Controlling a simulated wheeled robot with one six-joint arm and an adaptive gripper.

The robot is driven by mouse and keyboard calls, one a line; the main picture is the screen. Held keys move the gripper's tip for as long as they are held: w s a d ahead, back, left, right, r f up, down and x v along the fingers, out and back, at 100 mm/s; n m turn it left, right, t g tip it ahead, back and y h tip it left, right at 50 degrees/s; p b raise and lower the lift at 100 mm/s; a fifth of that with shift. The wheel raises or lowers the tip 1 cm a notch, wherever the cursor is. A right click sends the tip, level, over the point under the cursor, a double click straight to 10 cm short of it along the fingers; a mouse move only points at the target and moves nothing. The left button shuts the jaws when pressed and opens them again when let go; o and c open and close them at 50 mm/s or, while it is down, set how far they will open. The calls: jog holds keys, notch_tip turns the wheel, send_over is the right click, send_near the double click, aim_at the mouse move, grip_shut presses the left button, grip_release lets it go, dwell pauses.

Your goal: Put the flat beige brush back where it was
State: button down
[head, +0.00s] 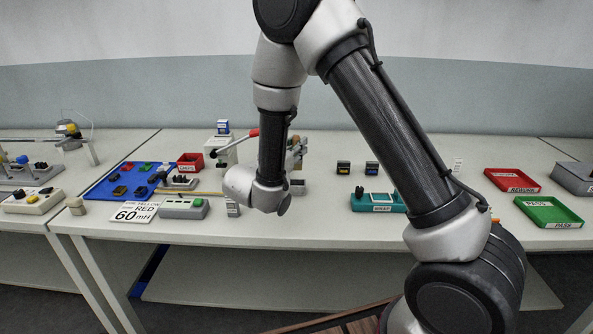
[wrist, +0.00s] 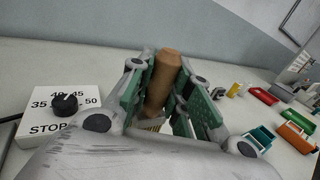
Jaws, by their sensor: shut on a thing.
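In the wrist view, my gripper (wrist: 163,95) is shut on the beige brush (wrist: 164,72). The brush's brown-tan handle stands between the two green-padded fingers, leaning slightly. A bit of yellowish bristle shows low between the fingers. In the head view my own wrist hides most of the gripper, and I cannot make out the brush clearly there. The spot where the brush was before cannot be told from these frames.
A white box with a black dial (wrist: 66,104) stands left of my gripper. The blue mat (head: 100,190) with small parts lies left. A teal-green device (head: 378,207), a red tray (head: 511,180) and a green tray (head: 548,212) stand right.

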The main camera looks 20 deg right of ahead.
notch_tip(320, 180, down, 8)
jog(key=shift+r, duration=0.2)
jog(key=shift+f, duration=0.15)
jog(key=c, duration=1.3)
grip_release()
